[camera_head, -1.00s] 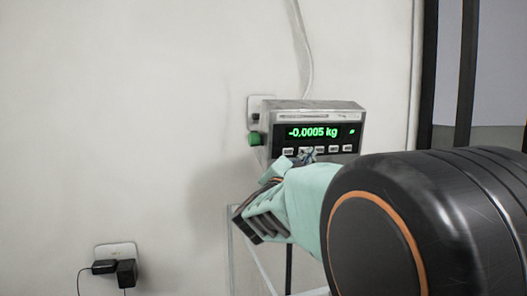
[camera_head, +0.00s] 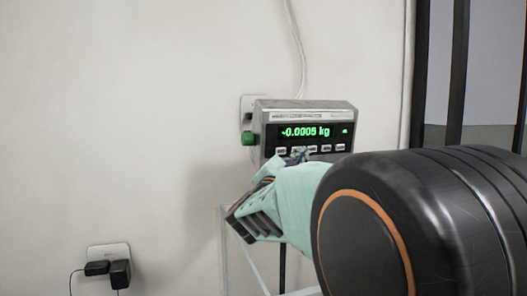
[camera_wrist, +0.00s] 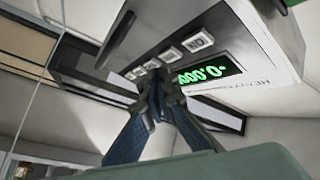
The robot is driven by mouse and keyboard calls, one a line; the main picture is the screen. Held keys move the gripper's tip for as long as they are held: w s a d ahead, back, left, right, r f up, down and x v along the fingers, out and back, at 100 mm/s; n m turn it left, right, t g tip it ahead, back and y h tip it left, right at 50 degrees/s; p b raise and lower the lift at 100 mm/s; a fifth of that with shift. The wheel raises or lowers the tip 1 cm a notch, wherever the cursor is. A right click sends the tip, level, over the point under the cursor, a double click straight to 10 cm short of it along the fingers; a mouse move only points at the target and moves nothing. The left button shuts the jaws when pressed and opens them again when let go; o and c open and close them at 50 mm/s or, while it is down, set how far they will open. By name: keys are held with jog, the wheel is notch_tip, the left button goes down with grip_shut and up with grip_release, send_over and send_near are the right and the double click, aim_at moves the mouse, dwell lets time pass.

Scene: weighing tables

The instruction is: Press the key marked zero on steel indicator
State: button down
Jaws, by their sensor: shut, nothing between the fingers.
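The steel indicator (camera_head: 347,113) is a grey box in front of the wall, with a green display reading -0.0005 kg. A row of several small pale keys lies under the display; their marks are too small to read in the head view, so I cannot tell which is zero. My gripper (camera_head: 299,156) is shut and empty, its fingertips at the left-middle part of the key row, covering part of it. In the wrist view my gripper (camera_wrist: 165,88) is close to the indicator (camera_wrist: 235,30), which appears turned over. I cannot tell whether the tips touch a key.
A green knob (camera_head: 249,139) sits on the indicator's left side. A cable (camera_head: 297,50) runs up the wall behind it. A wall socket with black plugs (camera_head: 120,272) is at lower left. A pale frame (camera_head: 224,240) stands below. The wall to the left is clear.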

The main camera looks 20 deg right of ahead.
jog(key=shift+w, duration=0.15)
jog(key=shift+w, duration=0.3)
dwell(0.3)
jog(key=shift+w+r, duration=0.1)
jog(key=shift+w, duration=0.25)
dwell(0.6)
jog(key=shift+s+b, duration=0.55)
jog(key=shift+s, duration=0.2)
jog(key=shift+s+f, duration=0.1)
jog(key=shift+f, duration=0.1)
jog(key=s, duration=0.1)
jog(key=s+b, duration=0.1)
jog(key=s, duration=0.1)
jog(key=s+b, duration=0.1)
jog(key=shift+s+d+f, duration=0.1)
jog(key=shift+s+f, duration=0.2)
jog(key=shift+s, duration=0.1)
